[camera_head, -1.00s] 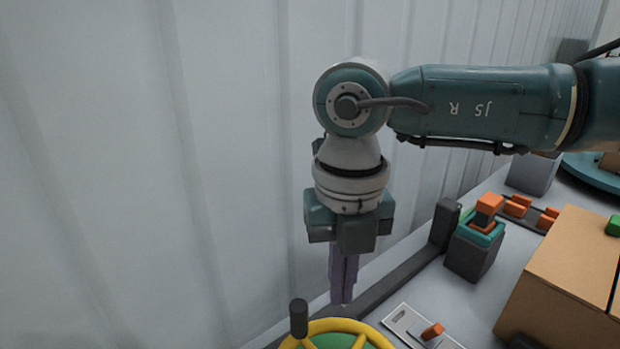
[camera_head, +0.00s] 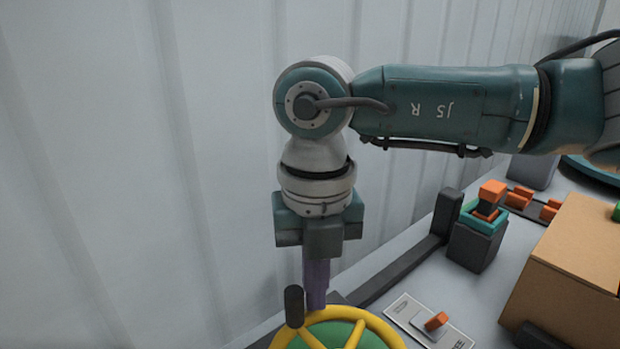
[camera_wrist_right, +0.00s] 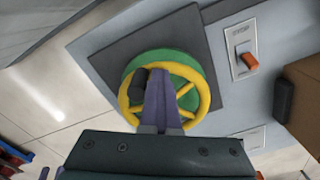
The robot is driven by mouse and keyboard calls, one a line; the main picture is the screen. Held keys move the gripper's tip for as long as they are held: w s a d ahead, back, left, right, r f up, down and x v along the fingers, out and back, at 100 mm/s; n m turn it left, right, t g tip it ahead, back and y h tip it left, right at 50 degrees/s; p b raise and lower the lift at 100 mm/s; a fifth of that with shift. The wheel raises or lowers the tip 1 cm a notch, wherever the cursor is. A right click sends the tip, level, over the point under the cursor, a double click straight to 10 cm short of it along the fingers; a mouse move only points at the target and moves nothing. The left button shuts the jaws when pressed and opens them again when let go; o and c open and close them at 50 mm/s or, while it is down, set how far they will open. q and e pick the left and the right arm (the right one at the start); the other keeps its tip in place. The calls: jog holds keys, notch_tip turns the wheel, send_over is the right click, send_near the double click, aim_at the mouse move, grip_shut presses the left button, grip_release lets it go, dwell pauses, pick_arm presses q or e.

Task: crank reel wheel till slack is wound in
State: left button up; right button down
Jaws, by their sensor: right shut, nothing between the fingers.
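The reel wheel (camera_head: 383,329) has a yellow rim and spokes over a green disc, and is cut off by the bottom of the head view. Its dark crank knob (camera_head: 294,306) stands upright on the rim. The whole wheel shows in the right wrist view (camera_wrist_right: 205,98), with the knob (camera_wrist_right: 139,88) at its left. My right gripper (camera_head: 316,303) points down with its purple fingers shut and empty. The fingertips are just beside the knob, on its right in the head view; I cannot tell whether they touch it. No slack line is visible. My left gripper is out of view.
Right of the wheel is a plate with an orange switch (camera_head: 437,321). Beyond it stand a dark box with an orange-topped teal part (camera_head: 478,244) and a cardboard box (camera_head: 570,262). A ribbed grey wall (camera_head: 130,180) rises behind the bench.

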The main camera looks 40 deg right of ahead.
aim_at(281, 337)
jog(key=shift+w+a, duration=0.15)
jog(key=shift+a, duration=0.2)
jog(key=shift+s+a, duration=0.2)
jog(key=shift+a, duration=1.6)
jog(key=shift+s+a+r+p, duration=0.15)
jog(key=shift+s+a+p, duration=0.2)
jog(key=shift+p, duration=0.15)
jog(key=shift+s+a+p, duration=0.4)
jog(key=shift+s+a, duration=0.15)
jog(key=shift+a, duration=0.3)
jog(key=shift+s+a, duration=0.2)
